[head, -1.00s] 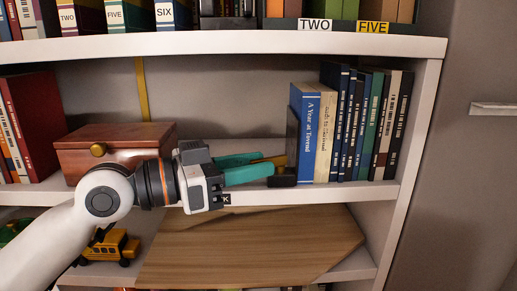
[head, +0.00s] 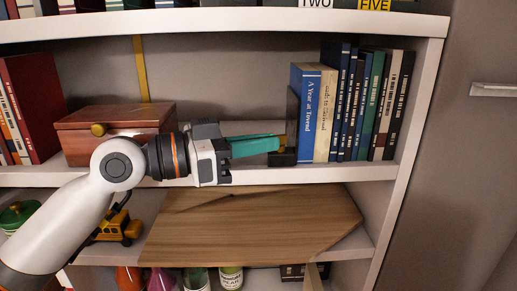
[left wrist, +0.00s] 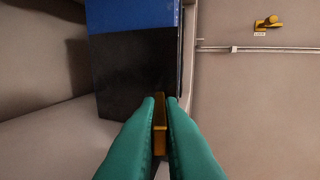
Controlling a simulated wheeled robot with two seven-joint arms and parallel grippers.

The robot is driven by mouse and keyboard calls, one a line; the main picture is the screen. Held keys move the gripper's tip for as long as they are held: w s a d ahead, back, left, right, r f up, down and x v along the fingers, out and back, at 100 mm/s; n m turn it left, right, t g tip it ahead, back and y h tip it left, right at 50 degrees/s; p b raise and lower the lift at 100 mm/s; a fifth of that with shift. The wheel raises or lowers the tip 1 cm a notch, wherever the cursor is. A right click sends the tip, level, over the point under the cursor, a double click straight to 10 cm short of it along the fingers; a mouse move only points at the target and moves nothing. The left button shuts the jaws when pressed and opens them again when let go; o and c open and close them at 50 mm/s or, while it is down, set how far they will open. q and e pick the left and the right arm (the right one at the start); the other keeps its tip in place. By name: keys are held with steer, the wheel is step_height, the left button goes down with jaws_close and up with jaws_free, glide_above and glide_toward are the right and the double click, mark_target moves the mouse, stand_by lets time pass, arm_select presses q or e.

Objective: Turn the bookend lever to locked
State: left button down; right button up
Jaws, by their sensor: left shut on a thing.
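The black bookend (head: 291,118) stands on the middle shelf, against the left end of a row of books. Its dark upright face (left wrist: 135,75) fills the upper middle of the left wrist view. The yellow lever (left wrist: 160,128) sits between the teal fingertips of my left gripper (left wrist: 160,100), which is shut on it. In the head view the left gripper (head: 279,143) reaches in from the left to the bookend, and its fingers hide most of the lever. The lever's setting cannot be read. My right gripper is not in view.
A wooden box (head: 118,125) with a round knob stands behind my left arm. Upright books (head: 365,105) are right of the bookend. A slanted wooden board (head: 250,225) and a yellow toy vehicle (head: 120,228) are below. A small yellow fitting (left wrist: 268,22) is on the wall.

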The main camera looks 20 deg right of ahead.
arm_select(q)
steer(key=shift+w+f+g, duration=0.1)
steer(key=shift+g, duration=0.4)
steer(key=shift+w+m+g, duration=0.1)
steer(key=shift+m+g, duration=0.2)
steer(key=shift+m, duration=0.1)
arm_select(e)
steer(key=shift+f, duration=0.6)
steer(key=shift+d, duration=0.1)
arm_select(q)
steer(key=c, duration=1.6)
jaws_free()
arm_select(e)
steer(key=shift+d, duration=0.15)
arm_select(q)
steer(key=shift+o, duration=0.2)
steer(key=shift+r+b, duration=0.2)
steer(key=shift+b, duration=0.1)
